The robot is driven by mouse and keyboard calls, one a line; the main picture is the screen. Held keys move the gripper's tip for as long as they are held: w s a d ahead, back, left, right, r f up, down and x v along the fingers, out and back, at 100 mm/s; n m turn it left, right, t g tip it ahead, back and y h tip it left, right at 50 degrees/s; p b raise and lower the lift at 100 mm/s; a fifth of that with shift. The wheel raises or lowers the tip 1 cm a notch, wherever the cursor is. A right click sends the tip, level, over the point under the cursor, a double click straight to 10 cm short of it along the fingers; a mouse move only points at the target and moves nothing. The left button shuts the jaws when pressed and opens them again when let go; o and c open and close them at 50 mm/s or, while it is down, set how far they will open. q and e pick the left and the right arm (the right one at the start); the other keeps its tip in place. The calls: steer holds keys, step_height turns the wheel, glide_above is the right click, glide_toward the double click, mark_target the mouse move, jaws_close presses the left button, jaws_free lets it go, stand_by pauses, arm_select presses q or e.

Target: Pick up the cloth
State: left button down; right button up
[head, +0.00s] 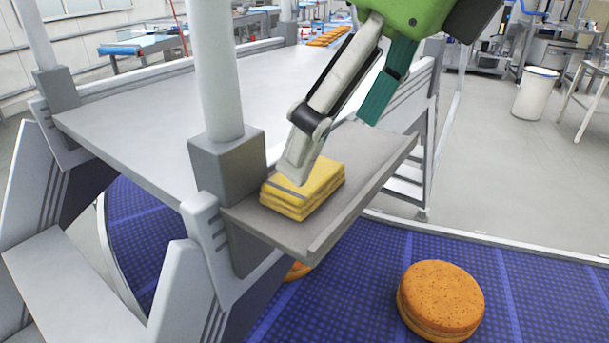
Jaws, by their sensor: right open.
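The cloth (315,194) is yellow with a grey stripe and folded into a thick stack. It lies on a narrow grey ledge (345,205) at the side of the metal table. My right gripper (332,148) comes down from the top, with a green body. It is open. Its long pale finger reaches the cloth's upper left part and covers some of it; I cannot tell whether it touches. Its teal-padded finger is higher and to the right, clear of the cloth. My left gripper is not in view.
A grey post with a square foot (228,165) stands close to the left of the cloth. A blue conveyor belt (360,285) runs below the ledge, carrying a round orange-brown cake (440,300). The grey tabletop (150,115) is bare nearby.

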mark_target(316, 178)
steer(key=shift+w+a+f, duration=0.25)
steer(key=shift+w+f, duration=0.15)
steer(key=shift+f, duration=0.35)
steer(key=shift+w+f, duration=0.1)
steer(key=shift+f, duration=0.15)
steer(key=p+x, duration=0.2)
steer(key=x, duration=0.2)
steer(key=shift+w+f, duration=0.1)
steer(key=shift+w, duration=0.15)
steer(key=shift+w+a+f, duration=0.1)
steer(key=shift+f, duration=0.15)
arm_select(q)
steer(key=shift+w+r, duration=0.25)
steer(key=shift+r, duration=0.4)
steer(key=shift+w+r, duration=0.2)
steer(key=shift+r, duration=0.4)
arm_select(e)
steer(key=c, duration=1.2)
